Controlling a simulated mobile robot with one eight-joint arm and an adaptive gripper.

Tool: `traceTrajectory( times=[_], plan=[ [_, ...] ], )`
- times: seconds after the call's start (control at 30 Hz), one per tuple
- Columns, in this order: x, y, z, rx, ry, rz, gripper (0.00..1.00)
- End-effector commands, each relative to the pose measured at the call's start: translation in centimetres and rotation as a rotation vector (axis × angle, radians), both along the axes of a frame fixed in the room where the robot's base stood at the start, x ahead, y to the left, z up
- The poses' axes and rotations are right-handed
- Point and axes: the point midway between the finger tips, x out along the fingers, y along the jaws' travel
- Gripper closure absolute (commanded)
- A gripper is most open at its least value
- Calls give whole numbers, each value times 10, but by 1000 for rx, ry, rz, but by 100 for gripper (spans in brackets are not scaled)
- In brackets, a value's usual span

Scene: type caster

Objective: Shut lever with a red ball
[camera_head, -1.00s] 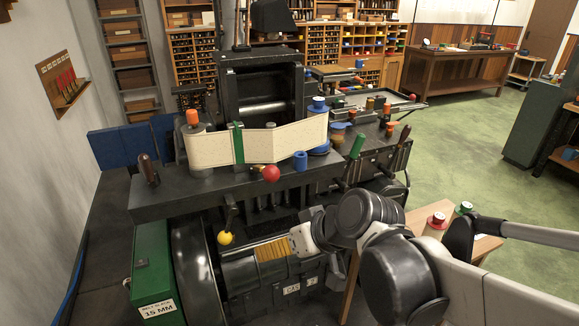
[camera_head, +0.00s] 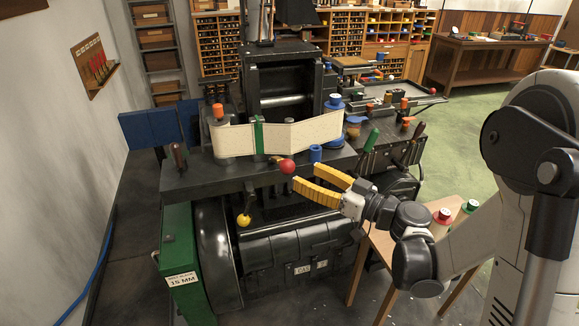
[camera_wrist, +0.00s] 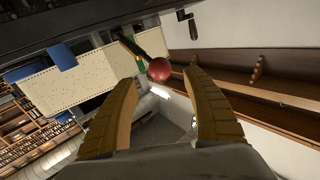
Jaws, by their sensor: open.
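The red ball (camera_head: 287,167) tops a lever at the front edge of the dark machine (camera_head: 200,182), below the cream paper band. My gripper (camera_head: 304,182) has yellow ribbed fingers spread apart, just right of and slightly below the ball in the head view. Nothing is visibly held between the fingers, and I cannot see either finger touching the ball.
A yellow ball lever (camera_head: 243,220) hangs lower left, beside the large dark wheel (camera_head: 215,245). A blue cylinder (camera_head: 315,153) stands right of the red ball. A green-handled lever (camera_head: 370,140) is farther right. A small wooden table (camera_head: 382,246) with spools stands right of the machine.

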Motion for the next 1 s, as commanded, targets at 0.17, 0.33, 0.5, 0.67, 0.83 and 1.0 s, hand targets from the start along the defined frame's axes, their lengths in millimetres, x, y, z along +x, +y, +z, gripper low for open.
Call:
traceTrajectory(
  times=[0.17, 0.33, 0.5, 0.67, 0.83, 1.0],
  plan=[
    [23, 29, -2, 0, 1, 3, 42],
    [38, 47, -1, 0, 1, 2, 42],
    [44, 54, 0, 0, 1, -1, 42],
    [45, 54, 0, 0, 1, -1, 42],
    [45, 54, 0, 0, 1, -1, 68],
    [44, 54, 0, 0, 1, -1, 100]
  ],
)
